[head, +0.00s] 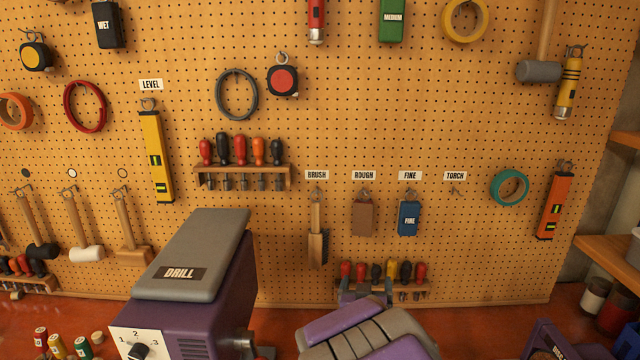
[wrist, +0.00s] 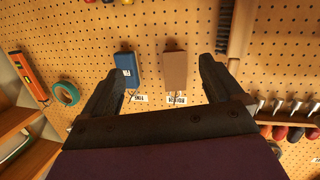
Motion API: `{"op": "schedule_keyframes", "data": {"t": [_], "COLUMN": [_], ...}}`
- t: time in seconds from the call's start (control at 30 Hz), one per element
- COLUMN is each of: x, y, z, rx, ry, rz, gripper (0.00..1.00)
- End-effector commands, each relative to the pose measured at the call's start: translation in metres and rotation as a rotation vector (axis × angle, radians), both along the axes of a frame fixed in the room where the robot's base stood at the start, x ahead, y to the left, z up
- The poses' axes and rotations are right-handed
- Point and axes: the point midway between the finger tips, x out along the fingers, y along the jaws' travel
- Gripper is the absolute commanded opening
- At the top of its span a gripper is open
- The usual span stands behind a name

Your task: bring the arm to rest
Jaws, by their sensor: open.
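My gripper (wrist: 158,78) shows in the wrist view with its two dark fingers spread apart and nothing between them. That view is upside down. Beyond the fingers hang a brown block (wrist: 175,71) under the ROUGH label and a blue block (wrist: 126,69) under the FINE label, both apart from the fingers as far as I can tell. In the head view my purple and grey arm rises from the bottom middle, below the same brown block (head: 363,218) and blue block (head: 409,218). Its far end is mostly hidden by the arm itself.
A purple drill machine (head: 190,270) stands left of my arm. A screwdriver rack (head: 412,287) is on the pegboard behind the arm. A brush (head: 317,240) hangs left of the brown block. The TORCH hook (head: 456,192) is bare. Wooden shelves (head: 612,262) stand at the right.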

Motion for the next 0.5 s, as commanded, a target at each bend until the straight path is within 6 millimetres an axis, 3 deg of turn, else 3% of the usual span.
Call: {"op": "schedule_keyframes", "data": {"t": [0.27,0.5], "x": [-0.063,-0.15], "y": [0.005,0.014], "z": [-0.032,-0.048], "rx": [0.17,0.253], "ry": [0.389,0.726], "rz": [0.051,0.103], "gripper": [0.94,0.94]}}
